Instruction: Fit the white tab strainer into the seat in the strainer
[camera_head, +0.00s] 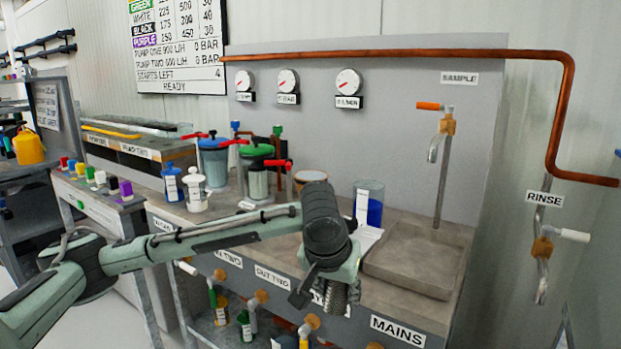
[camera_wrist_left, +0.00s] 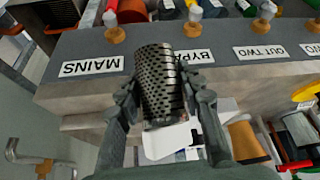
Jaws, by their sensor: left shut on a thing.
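My left gripper (camera_head: 330,285) is shut on the white tab strainer (camera_head: 339,297), a perforated metal cylinder. In the left wrist view the gripper (camera_wrist_left: 162,98) has a finger on each side of the strainer (camera_wrist_left: 158,75), and a white tab (camera_wrist_left: 168,143) shows at its near end. The gripper hangs in front of the bench's labelled front edge. On the bench, a green-topped vessel (camera_head: 257,184) and a blue-topped vessel (camera_head: 213,163) stand well to its left. The seat cannot be made out. My right gripper is not in view.
A clear beaker with blue contents (camera_head: 370,203) stands behind my left gripper, beside a shallow stone basin (camera_head: 412,262). Small blue (camera_head: 172,184) and white (camera_head: 195,190) bottles stand at the left. Valves sit below the bench front. A copper pipe (camera_head: 556,125) runs at the right.

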